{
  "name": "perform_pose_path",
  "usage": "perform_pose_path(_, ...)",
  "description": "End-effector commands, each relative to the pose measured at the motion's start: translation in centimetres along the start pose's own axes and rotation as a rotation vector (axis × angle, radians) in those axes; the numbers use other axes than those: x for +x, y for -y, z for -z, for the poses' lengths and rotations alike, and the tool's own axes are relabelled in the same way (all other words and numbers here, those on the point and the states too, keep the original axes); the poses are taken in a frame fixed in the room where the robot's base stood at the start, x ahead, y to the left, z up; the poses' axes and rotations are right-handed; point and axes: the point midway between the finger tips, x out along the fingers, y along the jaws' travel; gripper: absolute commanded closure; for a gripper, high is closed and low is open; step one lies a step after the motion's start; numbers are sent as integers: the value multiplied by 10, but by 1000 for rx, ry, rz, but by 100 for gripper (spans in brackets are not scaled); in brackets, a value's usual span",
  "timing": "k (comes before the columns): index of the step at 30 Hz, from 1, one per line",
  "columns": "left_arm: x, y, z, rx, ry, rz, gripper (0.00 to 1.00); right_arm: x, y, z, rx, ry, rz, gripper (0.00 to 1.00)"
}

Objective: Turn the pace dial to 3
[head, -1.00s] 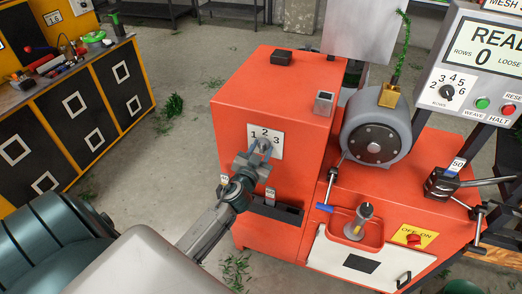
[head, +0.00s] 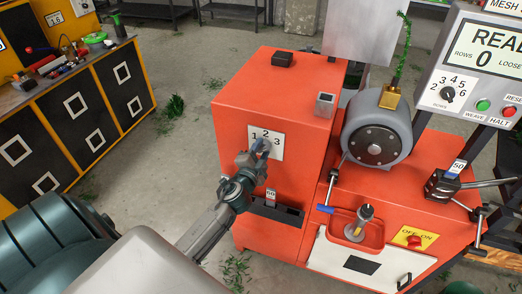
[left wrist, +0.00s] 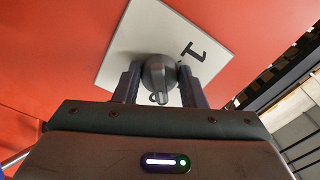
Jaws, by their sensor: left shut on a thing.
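The pace dial's white plate (head: 277,142) is on the front of the orange machine and shows 1, 2 and 3. My left gripper (head: 258,150) is at the dial and covers its lower part. In the left wrist view the grey knob (left wrist: 158,74) sits between the two fingers of my left gripper (left wrist: 158,88), which is shut on it. The plate (left wrist: 125,45) looks tilted there, with the 1 to the right of the knob. The knob's pointer setting is hard to read in the head view. My right gripper is not in view.
The orange machine (head: 230,110) carries a grey round housing (head: 376,140) and a display panel (head: 490,48) to the right. A black tray (head: 277,211) with a tag marked 60 lies below the dial. A workbench (head: 75,85) stands at the left, with open floor between.

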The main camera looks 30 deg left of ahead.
Motion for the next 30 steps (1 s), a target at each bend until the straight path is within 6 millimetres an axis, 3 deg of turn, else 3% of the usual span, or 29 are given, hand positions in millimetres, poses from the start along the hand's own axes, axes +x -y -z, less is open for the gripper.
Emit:
perform_pose_path(12, 0, 0, 0, 169, 1, -1, 86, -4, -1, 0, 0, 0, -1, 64)
perform_pose_path(27, 0, 0, 0, 189, 1, -1, 86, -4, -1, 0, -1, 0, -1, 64)
perform_pose_path(28, 0, 0, 0, 189, 1, -1, 61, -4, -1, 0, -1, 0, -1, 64)
perform_pose_path(30, 0, 0, 0, 189, 1, -1, 47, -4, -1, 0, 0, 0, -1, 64)
